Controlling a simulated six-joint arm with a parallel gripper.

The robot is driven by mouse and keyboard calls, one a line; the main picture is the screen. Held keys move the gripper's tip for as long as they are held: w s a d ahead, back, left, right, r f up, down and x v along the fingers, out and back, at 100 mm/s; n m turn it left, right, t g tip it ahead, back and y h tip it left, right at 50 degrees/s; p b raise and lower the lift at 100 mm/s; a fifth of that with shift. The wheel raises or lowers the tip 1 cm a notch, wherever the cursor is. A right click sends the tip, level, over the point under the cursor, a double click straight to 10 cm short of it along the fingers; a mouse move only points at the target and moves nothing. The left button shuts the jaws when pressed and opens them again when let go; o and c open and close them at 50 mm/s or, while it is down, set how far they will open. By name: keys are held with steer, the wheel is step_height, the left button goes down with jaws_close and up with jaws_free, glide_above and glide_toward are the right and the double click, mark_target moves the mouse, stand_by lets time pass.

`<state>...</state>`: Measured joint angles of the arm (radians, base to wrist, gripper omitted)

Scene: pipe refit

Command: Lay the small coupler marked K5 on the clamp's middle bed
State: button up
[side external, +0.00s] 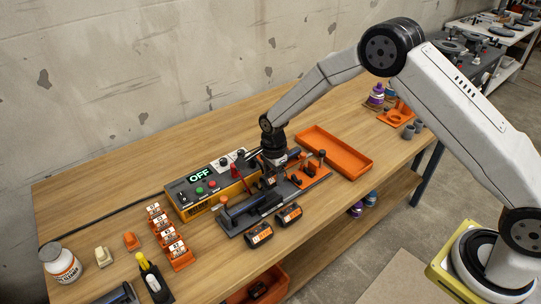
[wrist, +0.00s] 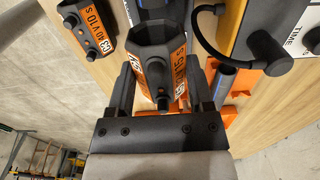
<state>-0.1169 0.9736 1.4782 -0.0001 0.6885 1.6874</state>
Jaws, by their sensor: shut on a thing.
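A small dark coupler (wrist: 150,50) with an orange label is between the two fingers of my gripper (wrist: 162,82) in the wrist view. Its label is steeply angled and seems to read K5. In the side view my gripper (side external: 271,170) points down over the clamp (side external: 300,187), a long grey base with orange jaws. The held coupler is small and partly hidden there. It looks to be over the middle of the clamp, but I cannot tell whether it touches the bed. Blue pipe (wrist: 225,78) shows in the clamp beside the right finger.
The control box (side external: 205,187) reading OFF stands close behind the clamp. An empty orange tray (side external: 335,152) lies to the right.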

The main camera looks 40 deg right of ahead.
steer(key=shift+f, duration=0.35)
steer(key=shift+f, duration=2)
stand_by(2.0)
steer(key=o, duration=1.2)
steer(key=shift+c, duration=0.2)
steer(key=shift+r, duration=0.1)
steer(key=shift+r, duration=3.65)
